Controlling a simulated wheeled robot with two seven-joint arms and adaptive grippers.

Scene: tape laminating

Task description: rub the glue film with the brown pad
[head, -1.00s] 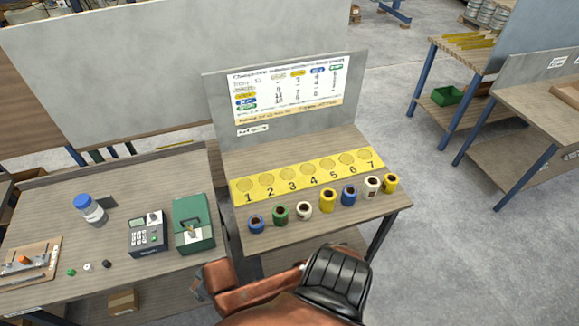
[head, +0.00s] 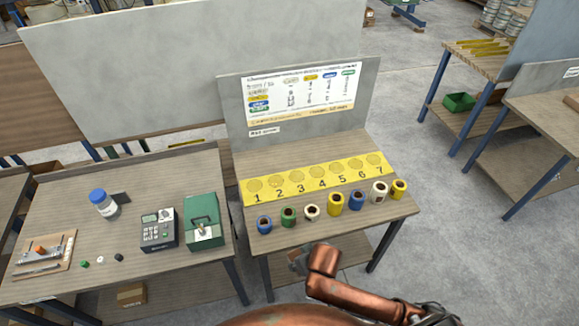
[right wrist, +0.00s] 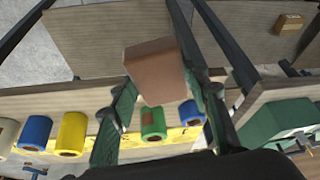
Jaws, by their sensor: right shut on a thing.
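The brown pad (right wrist: 154,66) is a plain brown block in the right wrist view. My right gripper (right wrist: 160,88) is shut on it, with a green finger on each side. The pad is held in front of the row of coloured rolls. In the head view my right arm comes in at the bottom right, its end near the front edge of the table with the rolls; the pad cannot be made out there. I cannot pick out the glue film for certain in either view. My left gripper is not in view.
A yellow strip (head: 318,178) numbered 1 to 7 lies behind several coloured rolls (head: 335,204). On the left table stand a green box (head: 202,222), a grey keypad device (head: 158,231), a blue-capped bottle (head: 104,204) and a wooden board (head: 44,254). An upright panel (head: 298,115) stands behind the strip.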

